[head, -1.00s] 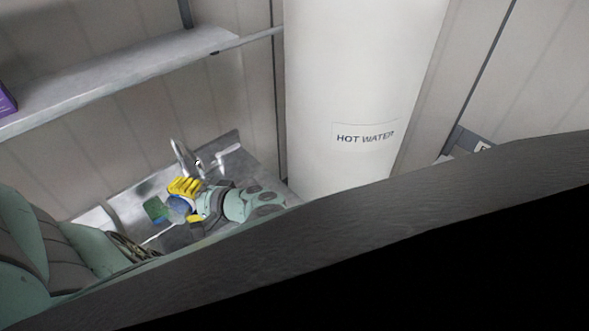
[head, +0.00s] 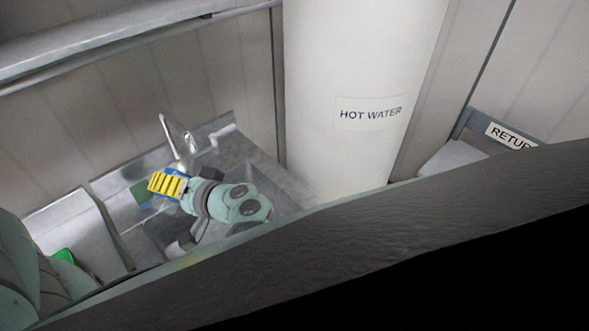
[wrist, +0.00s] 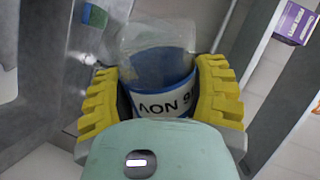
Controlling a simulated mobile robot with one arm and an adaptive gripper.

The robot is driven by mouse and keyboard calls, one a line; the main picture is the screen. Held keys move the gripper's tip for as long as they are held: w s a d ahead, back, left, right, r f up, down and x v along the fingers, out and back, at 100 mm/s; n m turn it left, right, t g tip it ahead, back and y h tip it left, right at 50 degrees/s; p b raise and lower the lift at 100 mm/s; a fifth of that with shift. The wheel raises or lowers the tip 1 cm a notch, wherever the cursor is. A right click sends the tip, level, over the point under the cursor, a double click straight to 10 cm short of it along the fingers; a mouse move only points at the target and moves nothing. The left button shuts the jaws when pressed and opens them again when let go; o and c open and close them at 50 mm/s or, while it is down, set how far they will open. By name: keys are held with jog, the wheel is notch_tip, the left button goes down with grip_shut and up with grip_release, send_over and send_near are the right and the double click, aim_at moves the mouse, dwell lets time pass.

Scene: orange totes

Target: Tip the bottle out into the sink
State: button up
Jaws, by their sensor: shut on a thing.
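My gripper (wrist: 165,102) is shut on the bottle (wrist: 160,60), with a yellow finger on each side of it. The bottle has a clear upper part and a blue band with a white label, partly covered by my wrist. In the head view my gripper (head: 167,184) is over the metal sink (head: 118,188), left of the tap (head: 180,140). Only a little blue of the bottle shows there beside the fingers. I cannot tell how far the bottle is tilted, or see any liquid leaving it.
A white HOT WATER tank (head: 350,60) stands right of the sink. A shelf (head: 110,35) runs above on the left. A purple box (wrist: 294,22) shows in the wrist view. A RETURN sign (head: 510,137) is at the right.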

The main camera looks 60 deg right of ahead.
jog(key=shift+w+d+f+n+t+h+b, duration=0.25)
jog(key=shift+f+n+b, duration=0.5)
jog(key=shift+b, duration=1.6)
jog(key=shift+s+d+f+n+t+h+b, duration=0.1)
jog(key=shift+d+f+n+h+b, duration=0.45)
jog(key=shift+b, duration=1.75)
jog(key=f+n+b, duration=0.2)
jog(key=b, duration=0.7)
jog(key=f+n+t+b, duration=0.1)
jog(key=n+b, duration=0.2)
jog(key=b, duration=0.6)
jog(key=f+n+t+b, duration=0.1)
jog(key=f+n+b, duration=0.1)
jog(key=b, duration=0.6)
jog(key=shift+w+a+f+n+b, duration=0.2)
jog(key=shift+f+n+b, duration=0.1)
jog(key=shift+n+b, duration=0.15)
